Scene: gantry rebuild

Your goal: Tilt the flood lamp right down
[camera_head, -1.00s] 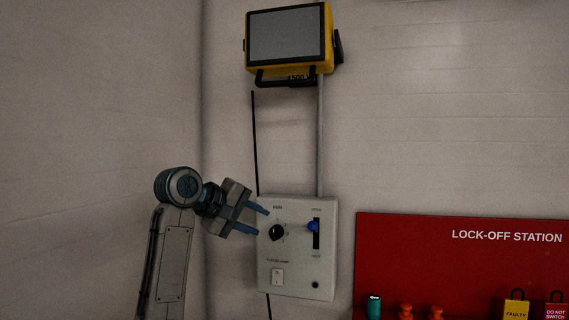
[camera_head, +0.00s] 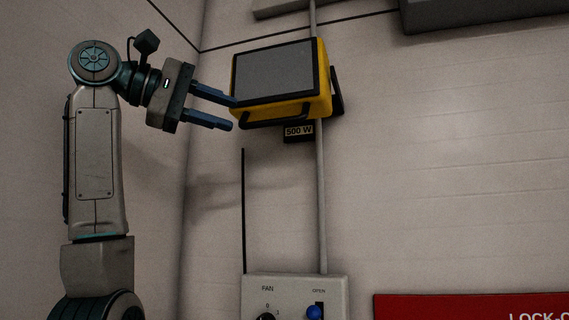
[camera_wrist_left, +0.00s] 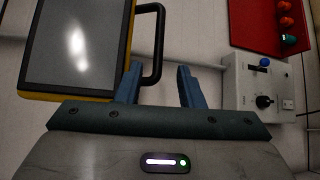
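The flood lamp (camera_head: 276,75) is a yellow box with a dark grey glass face, mounted on a pole on the wall in the head view. A black bar handle (camera_head: 272,118) runs along its lower edge. My left gripper (camera_head: 234,113) is open at the lamp's lower left, its blue fingers pointing at the handle's left end. In the left wrist view the lamp (camera_wrist_left: 78,45) fills the upper left, and the handle (camera_wrist_left: 159,45) shows just beyond the open fingers (camera_wrist_left: 158,85). Whether a finger touches the lamp I cannot tell. My right gripper is out of view.
A grey control box (camera_head: 296,290) with a fan knob and a blue slider sits below the lamp on the pole (camera_head: 321,200). A red lock-off board (camera_head: 440,307) is at the lower right. A black cable (camera_head: 243,210) hangs under the lamp. The wall right of the lamp is clear.

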